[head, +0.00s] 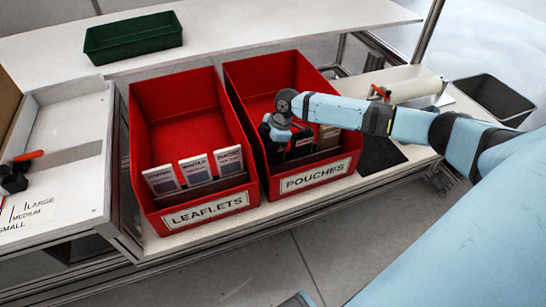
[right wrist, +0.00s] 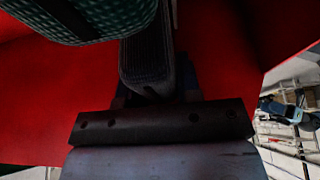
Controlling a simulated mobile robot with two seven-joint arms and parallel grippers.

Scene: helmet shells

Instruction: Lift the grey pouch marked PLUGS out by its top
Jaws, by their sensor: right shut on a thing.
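My right gripper (head: 276,130) reaches down into the front left of the red bin labelled POUCHES (head: 317,176). It is shut on the grey pouch, which is mostly hidden behind it in the head view. I cannot read the PLUGS mark. To the right of the gripper stand a dark pouch with a pale label (head: 301,143) and a tan pouch (head: 329,136). My left gripper is not in view.
A red bin labelled LEAFLETS (head: 206,211) with several leaflets stands beside it on the left. A green tray (head: 134,36) sits on the shelf behind. A green checked thing (right wrist: 90,18) is close at the wrist view's upper left. A grey waste bin (head: 492,98) stands at right.

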